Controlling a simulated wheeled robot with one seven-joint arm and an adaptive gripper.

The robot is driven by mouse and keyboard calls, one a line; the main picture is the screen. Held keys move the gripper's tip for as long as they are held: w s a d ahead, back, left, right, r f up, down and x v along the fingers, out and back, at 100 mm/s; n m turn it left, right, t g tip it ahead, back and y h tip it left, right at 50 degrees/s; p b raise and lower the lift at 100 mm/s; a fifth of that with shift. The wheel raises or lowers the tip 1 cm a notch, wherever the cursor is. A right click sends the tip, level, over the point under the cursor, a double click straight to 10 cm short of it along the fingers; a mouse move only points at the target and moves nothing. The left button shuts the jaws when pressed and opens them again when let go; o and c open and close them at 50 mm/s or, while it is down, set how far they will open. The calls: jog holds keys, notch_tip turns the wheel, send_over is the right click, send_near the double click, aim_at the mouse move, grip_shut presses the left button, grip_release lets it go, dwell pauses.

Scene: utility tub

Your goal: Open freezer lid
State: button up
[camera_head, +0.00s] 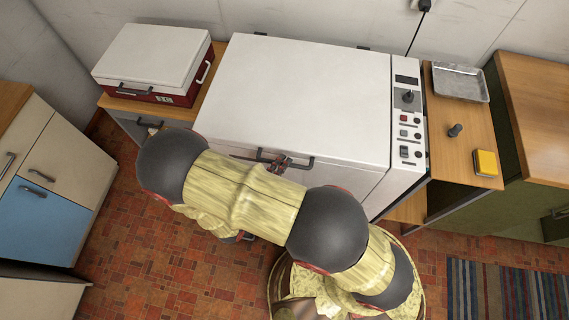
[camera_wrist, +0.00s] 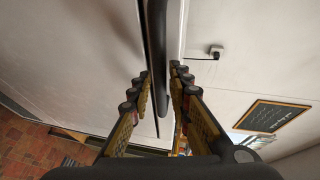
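The white chest freezer (camera_head: 320,95) stands against the wall, and its flat lid lies down. A dark bar handle (camera_head: 303,162) runs along the front edge of the lid. In the wrist view, the handle (camera_wrist: 157,35) runs between the two fingers of my gripper (camera_wrist: 160,75).
A red and white cooler box (camera_head: 155,60) stands left of the freezer. A control panel (camera_head: 407,115) is on its right side. A side table holds a metal tray (camera_head: 460,82) and a yellow sponge (camera_head: 485,163). The tiled floor (camera_head: 120,240) at front left is clear.

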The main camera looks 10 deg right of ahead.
jog(key=shift+w+d+f, duration=0.1)
jog(key=shift+w+d, duration=0.3)
jog(key=c, duration=0.3)
grip_shut()
dwell(0.3)
